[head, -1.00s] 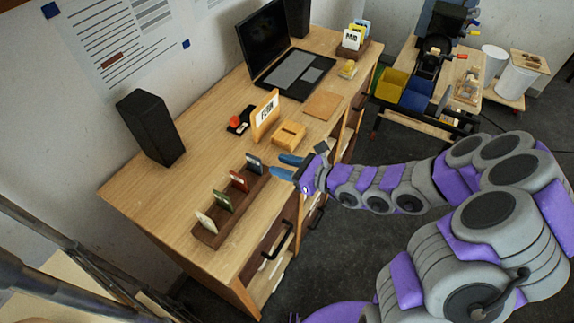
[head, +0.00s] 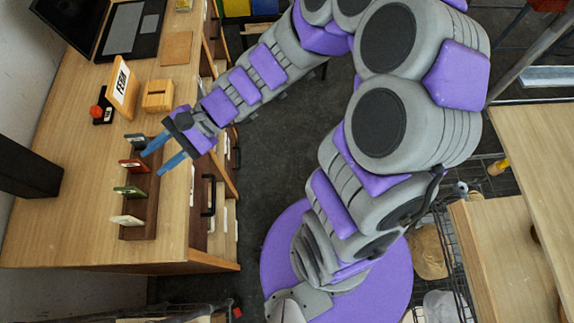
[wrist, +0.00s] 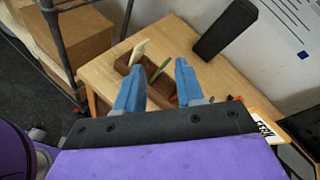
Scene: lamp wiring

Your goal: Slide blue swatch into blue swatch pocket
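A brown rack (head: 140,232) stands near the front edge of the wooden desk, holding a row of upright swatches. The dark slate-blue swatch (head: 135,140) is at its far end, by one of my fingertips. Red (head: 134,166), green (head: 131,191) and cream (head: 127,221) swatches follow. My gripper (head: 155,163) is open, its blue fingers apart and pointing at the rack's far half. In the wrist view, my open gripper (wrist: 160,64) shows nothing between its fingertips. The cream (wrist: 139,52) and green (wrist: 162,69) swatches show beyond; the slate-blue one is hidden there. I cannot identify the pocket.
A small wooden box (head: 158,96), an orange-framed sign (head: 122,88) and a red-topped item (head: 100,108) stand beyond the rack. A laptop (head: 130,30) is farther back, and a black speaker (head: 25,168) is at the left. Drawers with handles line the desk front.

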